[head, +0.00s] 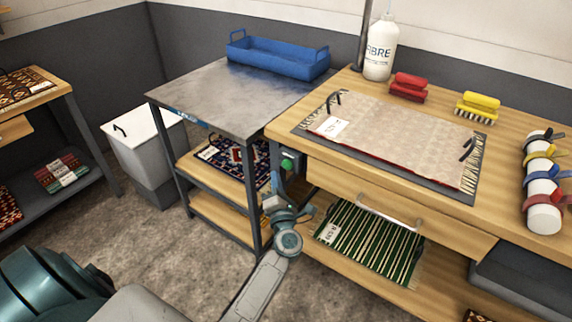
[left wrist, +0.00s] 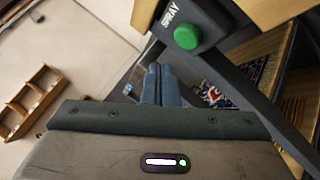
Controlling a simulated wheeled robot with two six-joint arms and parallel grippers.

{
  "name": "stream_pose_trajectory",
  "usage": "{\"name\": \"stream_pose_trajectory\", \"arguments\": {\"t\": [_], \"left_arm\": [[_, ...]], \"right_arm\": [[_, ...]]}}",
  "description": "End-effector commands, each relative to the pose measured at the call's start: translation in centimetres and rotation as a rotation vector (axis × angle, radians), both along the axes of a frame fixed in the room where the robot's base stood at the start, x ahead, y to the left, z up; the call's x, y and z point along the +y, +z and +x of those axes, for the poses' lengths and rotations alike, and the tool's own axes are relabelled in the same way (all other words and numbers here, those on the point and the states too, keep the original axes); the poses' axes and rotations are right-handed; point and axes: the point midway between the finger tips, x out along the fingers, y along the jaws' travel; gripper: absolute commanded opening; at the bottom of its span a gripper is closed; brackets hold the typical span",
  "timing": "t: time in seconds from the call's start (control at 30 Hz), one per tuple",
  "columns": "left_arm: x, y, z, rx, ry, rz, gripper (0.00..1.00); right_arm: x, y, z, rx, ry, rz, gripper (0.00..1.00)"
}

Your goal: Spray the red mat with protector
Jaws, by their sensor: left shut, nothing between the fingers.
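A fringed mat (head: 395,135) lies flat on a dark grey board (head: 440,190) on the wooden bench, in the head view. Its upper face is pale and patterned, with red along the front edge and a white tag on its left part. A green button (head: 287,165) is on a dark box at the bench's left end. It also shows in the left wrist view (left wrist: 187,37), beside the word SPRAY. My left gripper (head: 277,188) is just below the button, apart from it. Its blue fingers (left wrist: 160,72) are shut and empty. My right gripper is out of view.
A metal-topped table (head: 225,95) with a blue tray (head: 275,58) adjoins the bench on the left. A white bottle (head: 380,52), a red brush (head: 408,86) and a yellow brush (head: 478,106) stand behind the mat. A drawer handle (head: 390,213) sticks out in front.

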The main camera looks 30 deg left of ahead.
Motion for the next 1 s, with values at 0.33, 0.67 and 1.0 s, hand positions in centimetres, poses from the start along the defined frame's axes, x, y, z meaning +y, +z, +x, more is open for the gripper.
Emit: {"name": "stream_pose_trajectory", "arguments": {"t": [0.33,0.67,1.0], "left_arm": [[0.2,0.1,-2.7,-0.001,0.001,0.0,0.0],[0.2,0.1,-2.7,-0.001,0.001,0.0,0.0],[-1.0,-2.4,-2.5,0.124,-0.059,0.132,0.0]], "right_arm": [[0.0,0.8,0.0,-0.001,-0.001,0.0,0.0],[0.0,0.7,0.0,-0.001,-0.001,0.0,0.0],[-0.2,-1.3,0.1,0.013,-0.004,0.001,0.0]]}}
